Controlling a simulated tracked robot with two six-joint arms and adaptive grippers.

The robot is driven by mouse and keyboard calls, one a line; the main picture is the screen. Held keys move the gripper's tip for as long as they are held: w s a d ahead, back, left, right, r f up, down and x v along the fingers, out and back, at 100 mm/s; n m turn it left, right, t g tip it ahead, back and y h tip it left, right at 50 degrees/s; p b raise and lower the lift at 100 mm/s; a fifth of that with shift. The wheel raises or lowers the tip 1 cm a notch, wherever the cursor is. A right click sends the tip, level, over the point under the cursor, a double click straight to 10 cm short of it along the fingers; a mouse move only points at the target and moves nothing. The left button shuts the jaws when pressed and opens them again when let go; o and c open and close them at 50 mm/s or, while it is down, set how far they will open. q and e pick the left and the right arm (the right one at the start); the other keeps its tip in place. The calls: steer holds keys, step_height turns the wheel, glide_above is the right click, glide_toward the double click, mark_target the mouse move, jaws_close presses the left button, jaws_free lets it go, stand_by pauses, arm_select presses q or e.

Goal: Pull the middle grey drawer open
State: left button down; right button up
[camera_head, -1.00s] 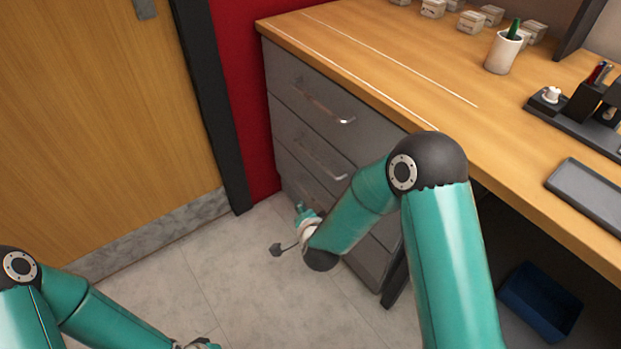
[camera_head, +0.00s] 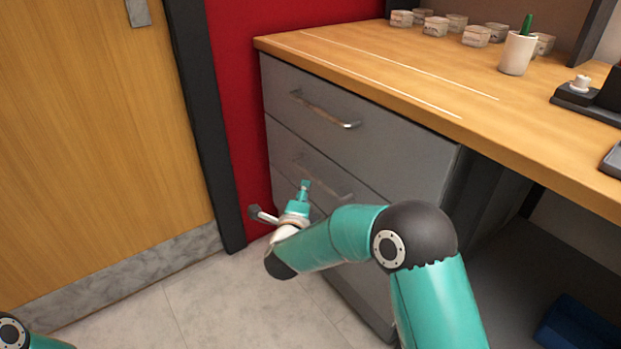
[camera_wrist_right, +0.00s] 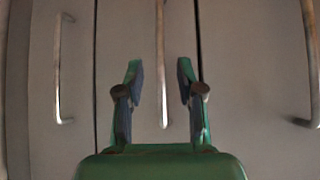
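The grey cabinet has a middle drawer with a metal bar handle (camera_head: 330,176), below the top drawer (camera_head: 360,132). The drawers look closed. My right gripper (camera_head: 304,184) is in front of the cabinet, at the left part of the middle handle. In the right wrist view my right gripper (camera_wrist_right: 160,72) is open with its two fingers apart. The middle handle (camera_wrist_right: 161,50) shows lined up between the fingers, running lengthwise in the picture. I see no contact, and the depth between fingers and handle is hard to tell. My left gripper is out of view.
Other drawer handles show to the left (camera_wrist_right: 58,70) and right (camera_wrist_right: 312,60) in the right wrist view. The wooden desktop (camera_head: 400,75) overhangs the cabinet. A wooden door (camera_head: 90,150) stands at the left. The floor (camera_head: 220,305) before the cabinet is clear.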

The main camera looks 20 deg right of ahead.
mark_target(310, 173)
steer(key=b+x, duration=0.1)
steer(key=x, duration=0.9)
steer(key=shift+w+d+f+b, duration=0.15)
steer(key=shift+w+b, duration=0.1)
steer(key=shift+b, duration=0.15)
steer(key=shift+c, duration=0.3)
jaws_close()
